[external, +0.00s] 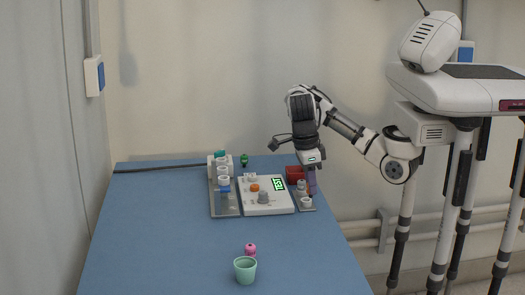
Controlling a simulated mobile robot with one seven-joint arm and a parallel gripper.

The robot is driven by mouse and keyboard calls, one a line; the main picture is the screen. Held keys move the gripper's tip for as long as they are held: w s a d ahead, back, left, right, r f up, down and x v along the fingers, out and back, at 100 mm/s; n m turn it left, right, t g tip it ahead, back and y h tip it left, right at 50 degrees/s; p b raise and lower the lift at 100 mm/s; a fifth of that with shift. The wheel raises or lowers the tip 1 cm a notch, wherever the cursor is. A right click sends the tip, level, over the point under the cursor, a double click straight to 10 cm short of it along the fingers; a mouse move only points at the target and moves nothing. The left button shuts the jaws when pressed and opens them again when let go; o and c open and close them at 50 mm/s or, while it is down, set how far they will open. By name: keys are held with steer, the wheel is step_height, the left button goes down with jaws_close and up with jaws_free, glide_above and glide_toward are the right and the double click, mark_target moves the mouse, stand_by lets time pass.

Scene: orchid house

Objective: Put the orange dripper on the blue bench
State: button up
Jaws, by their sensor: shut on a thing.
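The blue bench (175,235) fills the lower middle of the external view. My gripper (312,179) is at the bench's back right, pointing down over the narrow grey tray there. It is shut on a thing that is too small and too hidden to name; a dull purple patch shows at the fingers. A small orange piece (254,187) sits on the white panel (283,208), left of my gripper. I cannot tell whether this piece is the orange dripper or a part of the panel.
A grey rack (229,211) with white and blue fittings stands left of the panel. A red box (294,173) and white fittings (306,202) are close to my gripper. A green cup (245,270) and pink piece (250,249) stand in front. The bench's left and front right are clear.

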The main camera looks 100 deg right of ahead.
steer(key=shift+f, duration=3.8)
steer(key=shift+f, duration=0.15)
steer(key=shift+f+b, duration=0.15)
steer(key=shift+b, duration=0.3)
steer(key=o, duration=0.9)
steer(key=shift+o, duration=0.3)
step_height(320, 180, up, 12)
steer(key=w+p, duration=0.1)
steer(key=shift+w+r, duration=0.25)
steer(key=shift+w, duration=0.15)
